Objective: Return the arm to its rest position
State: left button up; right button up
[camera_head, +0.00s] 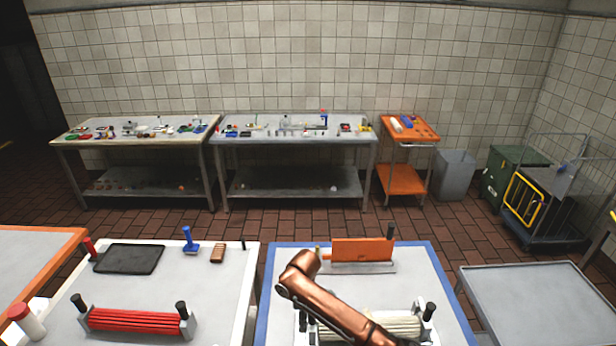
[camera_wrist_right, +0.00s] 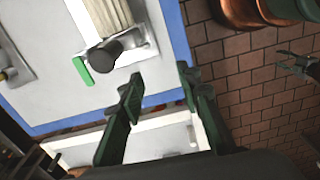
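My right arm's copper link (camera_head: 325,300) rises from the bottom of the head view over the blue-edged table. Its gripper does not show there. In the right wrist view my right gripper (camera_wrist_right: 160,80) has its two dark green fingers spread, with nothing between them. It hangs near the blue edge of the table (camera_wrist_right: 178,50), apart from the device with cream rods (camera_wrist_right: 108,14). A small dark claw-like shape (camera_wrist_right: 298,65) at the right edge of that view may be my left gripper. It is too small to read.
The cream-rod device (camera_head: 400,326) and an orange panel on a stand (camera_head: 362,250) are on the blue-edged table (camera_head: 432,262). Left of it, a white table (camera_head: 205,285) holds a red-rod device (camera_head: 135,320) and a black tablet (camera_head: 130,259). A grey table (camera_head: 535,290) at right is bare.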

jog(key=s+d+f+m+t+y, duration=0.1)
jog(key=s+d+f+m+y, duration=0.2)
jog(key=s+f, duration=0.35)
jog(key=s+d+f+m+y, duration=0.1)
jog(key=s+d+f+m, duration=0.4)
jog(key=s, duration=0.3)
jog(key=s+d+r+m+t+h, duration=0.1)
jog(key=s+d+m+h, duration=0.3)
jog(key=s+d, duration=0.9)
jog(key=s+d+r+m+t+h, duration=0.15)
jog(key=s+d+m, duration=0.35)
jog(key=s+d, duration=0.8)
notch_tip(320, 180, down, 33)
jog(key=w+d+g+b, duration=0.1)
jog(key=w+d+b, duration=0.1)
jog(key=b, duration=0.3)
pick_arm(q)
notch_tip(320, 180, down, 10)
jog(key=s+b, duration=0.1)
jog(key=b, duration=0.4)
jog(key=shift+s+f, duration=0.25)
jog(key=shift+s, duration=0.1)
pick_arm(e)
jog(key=s+f, duration=1)
jog(key=f, duration=0.2)
jog(key=s+f+n+g+y, duration=0.1)
jog(key=s+f, duration=0.9)
jog(key=f, duration=0.3)
jog(key=shift+s+a+f, duration=0.15)
jog(key=shift+a+f, duration=0.05)
